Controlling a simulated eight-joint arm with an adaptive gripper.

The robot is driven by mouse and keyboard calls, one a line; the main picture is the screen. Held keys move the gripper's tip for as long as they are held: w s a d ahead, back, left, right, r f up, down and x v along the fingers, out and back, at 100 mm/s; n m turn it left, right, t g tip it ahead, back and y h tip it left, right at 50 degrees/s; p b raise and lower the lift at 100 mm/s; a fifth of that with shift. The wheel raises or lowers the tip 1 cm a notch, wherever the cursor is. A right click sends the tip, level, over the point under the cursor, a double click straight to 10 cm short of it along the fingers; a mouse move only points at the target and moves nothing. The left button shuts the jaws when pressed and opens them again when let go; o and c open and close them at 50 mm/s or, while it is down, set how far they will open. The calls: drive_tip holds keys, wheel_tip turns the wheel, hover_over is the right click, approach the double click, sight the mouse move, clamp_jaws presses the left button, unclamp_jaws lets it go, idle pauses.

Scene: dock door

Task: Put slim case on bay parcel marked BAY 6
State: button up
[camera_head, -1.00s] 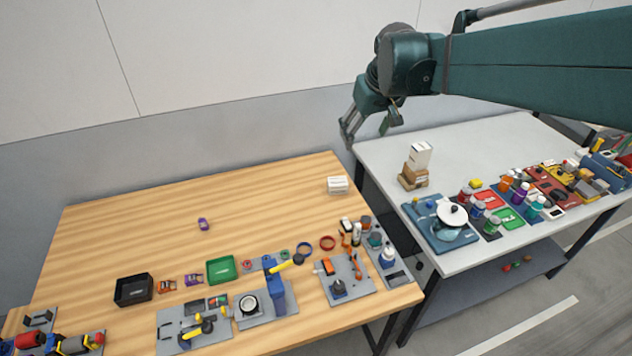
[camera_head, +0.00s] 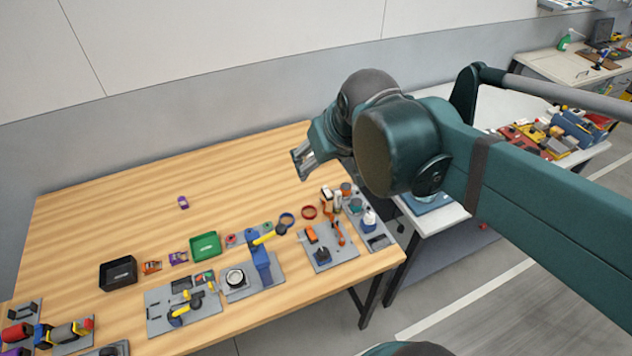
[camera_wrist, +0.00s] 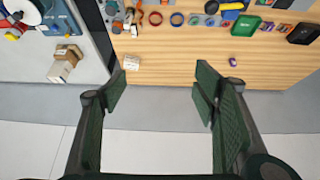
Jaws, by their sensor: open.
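My gripper (camera_head: 301,166) is open and empty, above the back right of the wooden table. In the wrist view its fingers (camera_wrist: 162,85) are wide apart with nothing between them. A small white box with print (camera_wrist: 131,62) lies on the wooden table near its edge, left of the fingers. Brown boxes (camera_wrist: 58,73) stand with a white box (camera_wrist: 69,55) on the pale table further left. A small purple item (camera_head: 183,202) lies alone on the wooden table. No BAY 6 marking is readable, and I cannot tell which thing is the slim case. My arm hides the boxes in the head view.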

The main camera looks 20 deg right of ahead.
drive_tip(key=s+a+f, duration=0.3)
drive_tip(key=s, duration=0.2)
drive_tip(key=shift+s+f+t, duration=0.25)
drive_tip(key=shift+s+t, duration=0.1)
drive_tip(key=shift+t, duration=0.05)
